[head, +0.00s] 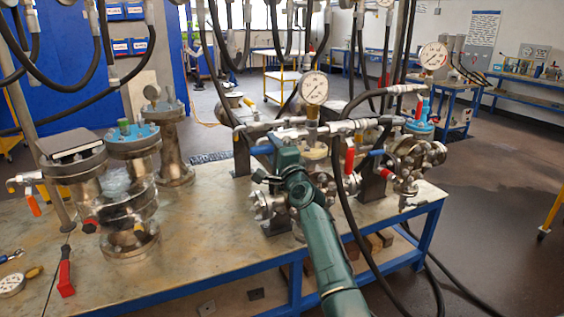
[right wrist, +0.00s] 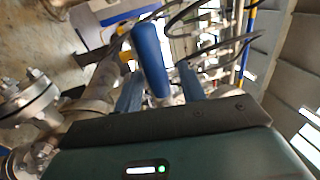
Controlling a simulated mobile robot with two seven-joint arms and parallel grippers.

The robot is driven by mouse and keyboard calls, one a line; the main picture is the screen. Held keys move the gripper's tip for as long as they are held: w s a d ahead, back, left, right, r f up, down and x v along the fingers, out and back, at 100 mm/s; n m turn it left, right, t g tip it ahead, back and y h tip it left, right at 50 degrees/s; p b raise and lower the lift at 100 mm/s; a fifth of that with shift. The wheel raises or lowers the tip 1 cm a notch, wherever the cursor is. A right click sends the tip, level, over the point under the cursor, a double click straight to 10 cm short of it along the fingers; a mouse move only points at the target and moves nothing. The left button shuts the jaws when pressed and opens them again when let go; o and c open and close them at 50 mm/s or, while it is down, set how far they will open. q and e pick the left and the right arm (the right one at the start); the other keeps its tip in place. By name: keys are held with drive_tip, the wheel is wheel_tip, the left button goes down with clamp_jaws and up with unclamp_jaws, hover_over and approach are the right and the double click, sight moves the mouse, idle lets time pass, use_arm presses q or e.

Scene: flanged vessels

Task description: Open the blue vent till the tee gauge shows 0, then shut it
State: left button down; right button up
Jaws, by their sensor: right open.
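The blue vent handle (right wrist: 150,60) is a rounded blue bar in the right wrist view. It lies between the two spread fingers of my right gripper (right wrist: 160,92), which is open; I cannot tell whether a finger touches it. In the head view, my green right arm reaches from the bottom to the pipework, with its gripper (head: 262,166) close to a blue handle (head: 262,150) at the left. A round white-faced gauge (head: 314,88) stands above the middle pipe fittings; its needle is too small to read. My left gripper is out of view.
A second gauge (head: 433,55) stands at the right. Red handles (head: 349,160) and another blue handle (head: 376,153) sit close on the pipework. Black hoses hang above. Flanged vessels (head: 125,180) stand on the left of the bench (head: 200,235), whose front middle is clear.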

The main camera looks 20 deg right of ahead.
drive_tip(key=s+f, duration=0.2)
drive_tip(key=s, duration=1)
drive_tip(key=shift+s+d+f, duration=0.2)
